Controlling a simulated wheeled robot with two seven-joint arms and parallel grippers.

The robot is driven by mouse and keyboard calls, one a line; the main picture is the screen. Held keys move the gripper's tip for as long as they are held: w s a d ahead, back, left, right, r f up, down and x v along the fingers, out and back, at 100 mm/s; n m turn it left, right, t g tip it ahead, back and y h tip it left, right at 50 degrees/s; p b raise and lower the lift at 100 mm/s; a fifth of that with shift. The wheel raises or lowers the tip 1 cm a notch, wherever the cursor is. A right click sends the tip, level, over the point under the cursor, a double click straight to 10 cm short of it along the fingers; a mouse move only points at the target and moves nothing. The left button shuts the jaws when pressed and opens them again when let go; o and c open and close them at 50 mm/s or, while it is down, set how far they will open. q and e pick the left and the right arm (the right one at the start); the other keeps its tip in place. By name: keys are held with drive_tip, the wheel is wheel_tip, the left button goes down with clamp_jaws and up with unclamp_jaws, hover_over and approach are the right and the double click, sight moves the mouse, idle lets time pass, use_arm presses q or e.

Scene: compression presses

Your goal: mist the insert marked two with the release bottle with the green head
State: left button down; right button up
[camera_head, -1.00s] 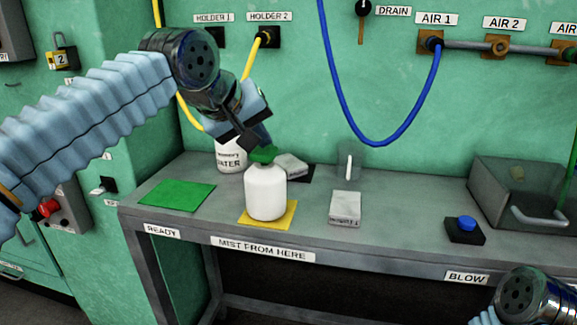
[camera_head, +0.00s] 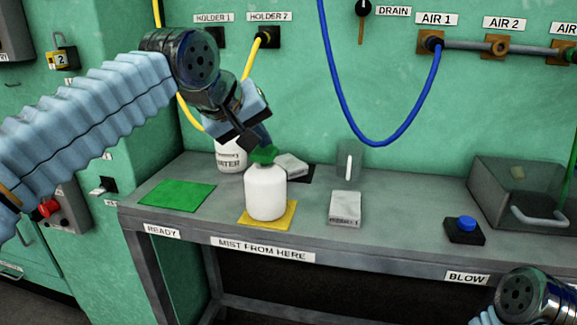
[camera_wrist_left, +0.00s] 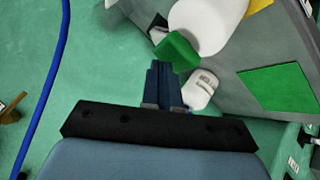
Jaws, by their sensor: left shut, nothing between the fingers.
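The white bottle (camera_head: 265,193) with a green head (camera_head: 263,155) stands upright on a yellow mat (camera_head: 284,217). My left gripper (camera_head: 262,143) is shut and empty, its fingertips at the top of the green head; I cannot tell whether they touch. In the left wrist view the shut fingers (camera_wrist_left: 161,68) point at the green head (camera_wrist_left: 176,51). One grey insert (camera_head: 291,165) lies behind the bottle on a dark mat, partly hidden, with no readable mark. Another insert (camera_head: 345,205) lies right of the bottle; its small mark seems to end in 1. My right gripper's fingers are out of view.
Another white bottle (camera_head: 230,156) with dark lettering stands behind left. A green mat (camera_head: 176,195) lies at left. A clear upright plate (camera_head: 350,160), a blue button (camera_head: 467,224) and a grey bin (camera_head: 525,195) are to the right. A blue hose (camera_head: 372,143) hangs over the bench.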

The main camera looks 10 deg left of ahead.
sight(260, 151)
use_arm(q)
drive_tip(key=shift+f, duration=0.1)
drive_tip(key=shift+f+b, duration=0.35)
drive_tip(key=shift+f, duration=0.05)
drive_tip(key=shift+r, duration=0.1)
idle(0.3)
drive_tip(key=shift+r+p, duration=0.35)
drive_tip(key=shift+p, duration=0.15)
drive_tip(key=shift+r, duration=0.1)
wheel_tip(260, 151, up, 2)
drive_tip(key=shift+p, duration=1.1)
drive_tip(key=shift+r, duration=1.95)
